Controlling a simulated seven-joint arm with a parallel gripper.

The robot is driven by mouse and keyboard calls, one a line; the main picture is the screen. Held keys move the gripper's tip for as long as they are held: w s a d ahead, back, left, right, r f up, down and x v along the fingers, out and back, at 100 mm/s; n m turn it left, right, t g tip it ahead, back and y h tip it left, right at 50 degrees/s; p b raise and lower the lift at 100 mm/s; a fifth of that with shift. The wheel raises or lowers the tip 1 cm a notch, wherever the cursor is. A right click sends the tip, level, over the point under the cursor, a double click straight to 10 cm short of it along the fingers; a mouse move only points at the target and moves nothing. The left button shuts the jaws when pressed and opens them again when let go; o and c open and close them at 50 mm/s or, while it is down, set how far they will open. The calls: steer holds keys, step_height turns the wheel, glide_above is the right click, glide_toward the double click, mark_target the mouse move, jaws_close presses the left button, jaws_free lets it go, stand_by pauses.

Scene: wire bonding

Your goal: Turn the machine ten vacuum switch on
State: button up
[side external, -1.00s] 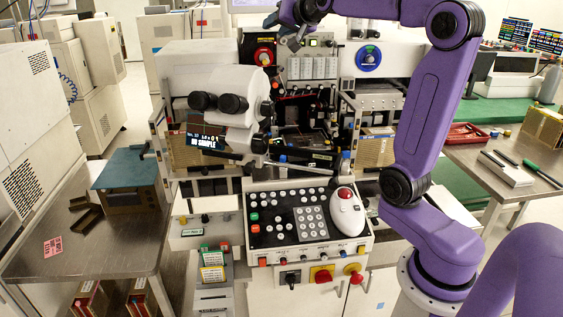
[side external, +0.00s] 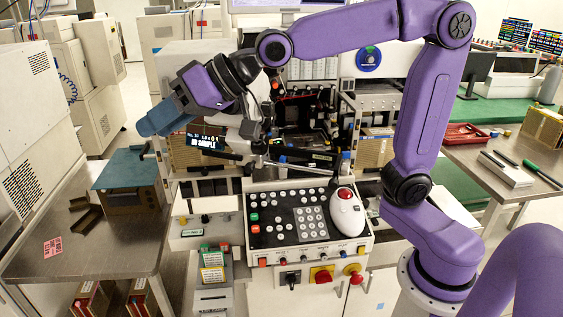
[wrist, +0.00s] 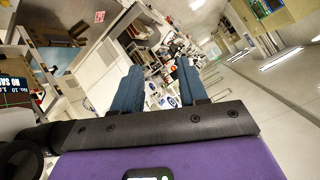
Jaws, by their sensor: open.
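My gripper (side external: 152,122) is at the left of the machine in the side view, in front of the microscope area and left of the dark display (side external: 206,142). Its blue fingers are apart and empty in the wrist view (wrist: 160,85). The display seems to read "No. 10" and "NO SAMPLE". The control console (side external: 308,222) has buttons, a keypad and a white mouse-like piece with a red ball (side external: 347,210). Its front edge carries several small switches (side external: 305,258). A small left panel (side external: 205,225) also has small controls. I cannot tell which one is the vacuum switch.
A metal table (side external: 95,245) with a green-topped box (side external: 133,190) lies left, below my gripper. Below the console are a black rotary switch (side external: 291,277), a yellow-and-red switch (side external: 321,275) and a red knob (side external: 355,276). The space in front of the console is clear.

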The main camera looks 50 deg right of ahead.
steer(key=s+f+n+g+h, duration=0.1)
steer(key=s+f+n+g, duration=0.2)
steer(key=s+f, duration=0.4)
steer(key=s+d+f+n+g+h, duration=0.35)
steer(key=s+d+f, duration=0.35)
steer(key=s+d, duration=0.25)
steer(key=s+d+f+n+g+h, duration=0.25)
steer(key=s+d+f+h, duration=0.25)
steer(key=s+d+f, duration=0.4)
steer(key=n+t+h, duration=0.8)
steer(key=n+h, duration=0.3)
steer(key=h, duration=0.5)
glide_toward(282, 161)
steer(key=shift+y, duration=0.25)
steer(key=x, duration=0.9)
steer(key=shift+w+d+r, duration=0.1)
steer(key=shift+d+r, duration=0.1)
steer(key=shift+d, duration=0.1)
jaws_close()
